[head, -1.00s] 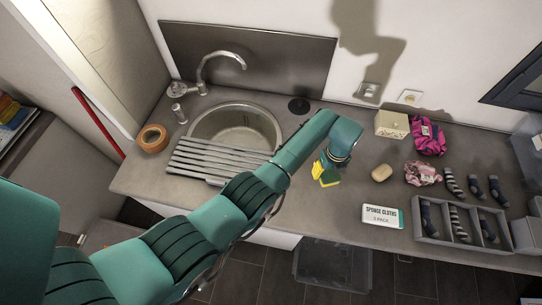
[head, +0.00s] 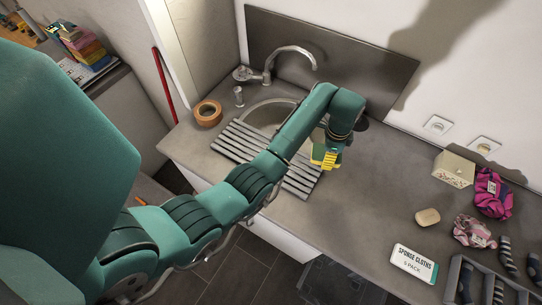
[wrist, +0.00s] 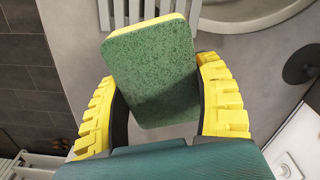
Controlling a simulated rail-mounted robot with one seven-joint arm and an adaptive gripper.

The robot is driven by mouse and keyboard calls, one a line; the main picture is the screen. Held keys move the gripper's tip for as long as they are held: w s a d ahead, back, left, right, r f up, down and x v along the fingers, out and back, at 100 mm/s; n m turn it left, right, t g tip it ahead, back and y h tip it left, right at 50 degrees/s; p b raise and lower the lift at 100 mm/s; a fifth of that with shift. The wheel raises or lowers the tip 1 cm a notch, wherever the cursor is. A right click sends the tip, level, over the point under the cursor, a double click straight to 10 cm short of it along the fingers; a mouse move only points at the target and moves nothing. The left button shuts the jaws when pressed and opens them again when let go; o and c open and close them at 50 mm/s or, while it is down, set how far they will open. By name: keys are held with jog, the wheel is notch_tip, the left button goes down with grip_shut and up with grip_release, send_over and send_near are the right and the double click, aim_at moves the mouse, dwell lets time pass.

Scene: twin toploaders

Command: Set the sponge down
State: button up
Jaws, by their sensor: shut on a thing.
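The sponge (wrist: 152,62) is a rectangular block with a green scouring face and a yellow edge. In the wrist view it lies between the two yellow fingers of my gripper (wrist: 158,88), which is shut on its sides. The green face is turned to the camera. In the head view my gripper (head: 326,160) hangs near the right end of the slatted drying rack (head: 232,142), with the sponge mostly hidden there. I cannot tell how high the sponge is above the counter.
The sink (head: 262,116) lies behind the rack, partly hidden by my arm. To the right are a soap bar (head: 427,217), a sponge cloths pack (head: 413,263), a beige box (head: 454,170) and pink cloths (head: 492,195). Bare counter (head: 375,185) lies between.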

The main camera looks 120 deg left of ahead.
jog(key=s+f+n+b, duration=0.1)
jog(key=s+f+n, duration=0.15)
jog(key=s, duration=0.65)
jog(key=s+f+n+b, duration=0.1)
jog(key=s+f+n, duration=0.15)
jog(key=s, duration=0.65)
jog(key=f, duration=0.6)
jog(key=s+f+b, duration=0.1)
jog(key=f, duration=0.2)
jog(key=shift+a+f, duration=0.1)
jog(key=shift+a, duration=0.05)
jog(key=shift+f, duration=0.1)
jog(key=o, duration=1.1)
jog(key=shift+c, duration=0.2)
